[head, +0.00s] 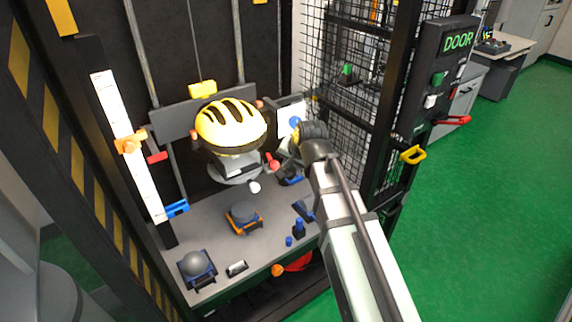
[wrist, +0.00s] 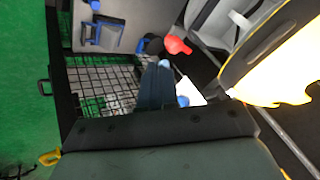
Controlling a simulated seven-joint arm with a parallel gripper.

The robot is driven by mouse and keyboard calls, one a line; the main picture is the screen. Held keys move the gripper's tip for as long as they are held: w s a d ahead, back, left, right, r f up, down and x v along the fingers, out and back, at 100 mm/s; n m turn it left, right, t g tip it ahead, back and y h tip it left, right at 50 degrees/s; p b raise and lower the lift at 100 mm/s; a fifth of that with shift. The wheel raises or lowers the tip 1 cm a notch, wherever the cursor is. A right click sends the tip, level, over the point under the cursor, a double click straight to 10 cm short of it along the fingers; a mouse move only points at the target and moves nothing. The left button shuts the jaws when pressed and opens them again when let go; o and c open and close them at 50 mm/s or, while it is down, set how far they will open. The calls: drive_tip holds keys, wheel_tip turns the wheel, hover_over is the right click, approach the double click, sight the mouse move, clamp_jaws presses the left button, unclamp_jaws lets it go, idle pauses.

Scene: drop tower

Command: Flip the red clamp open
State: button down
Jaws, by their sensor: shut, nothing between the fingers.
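A red knob-like part (head: 273,163) sits just right of and below the yellow helmet (head: 231,124). I take it for the red clamp, though its hinge and whether it is open or closed cannot be made out. In the wrist view the red part (wrist: 177,45) is just beyond and right of my fingertips (wrist: 163,64), with a small gap visible in the picture. My gripper (head: 294,146) is to the right of the red part in the head view, partly hidden by my own wrist. The fingers are together and empty.
A black mesh panel (head: 342,115) stands close right of my arm. The grey bench (head: 210,232) holds a dark round block on an orange base (head: 244,217) and a ball-like piece (head: 197,263).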

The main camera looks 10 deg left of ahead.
drive_tip(key=shift+v, duration=0.85)
